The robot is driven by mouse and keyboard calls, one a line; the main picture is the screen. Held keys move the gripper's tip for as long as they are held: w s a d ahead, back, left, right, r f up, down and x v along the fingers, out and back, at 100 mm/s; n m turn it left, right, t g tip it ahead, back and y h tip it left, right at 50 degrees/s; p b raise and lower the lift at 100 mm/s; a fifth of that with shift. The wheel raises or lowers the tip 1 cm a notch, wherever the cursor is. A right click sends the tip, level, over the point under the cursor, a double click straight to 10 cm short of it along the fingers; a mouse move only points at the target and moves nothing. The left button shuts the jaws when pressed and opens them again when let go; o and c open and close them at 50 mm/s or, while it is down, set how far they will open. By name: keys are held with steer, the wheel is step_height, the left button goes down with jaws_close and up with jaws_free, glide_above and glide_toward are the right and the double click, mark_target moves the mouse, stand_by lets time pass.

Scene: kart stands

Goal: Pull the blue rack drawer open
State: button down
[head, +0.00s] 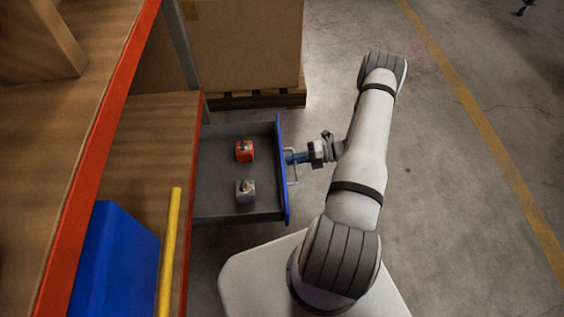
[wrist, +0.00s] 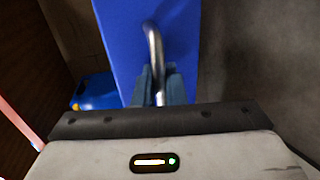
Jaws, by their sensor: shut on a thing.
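The rack drawer (head: 222,206) stands pulled out from the shelf rack, with its grey inside showing and its blue front (head: 282,185) facing right. In the wrist view the blue front (wrist: 122,50) fills the upper middle. A metal bar handle (head: 293,180) is on the blue front; it also shows in the wrist view (wrist: 153,42). My gripper (head: 291,158) is at the handle, and in the wrist view its fingers (wrist: 159,85) are shut around the bar. An orange-red block (head: 244,151) and a grey block (head: 245,190) lie inside the drawer, apart.
The wooden rack with orange-red edges (head: 115,110) stands at the left. A large cardboard box (head: 245,45) sits on a pallet (head: 262,99) behind the drawer.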

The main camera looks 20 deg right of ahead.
steer(key=shift+d, duration=0.2)
steer(key=c, duration=1.6)
jaws_free()
steer(key=p+v, duration=0.1)
steer(key=v, duration=0.6)
steer(key=shift+s+d+p, duration=0.1)
steer(key=shift+d+p, duration=0.2)
steer(key=shift+p, duration=0.05)
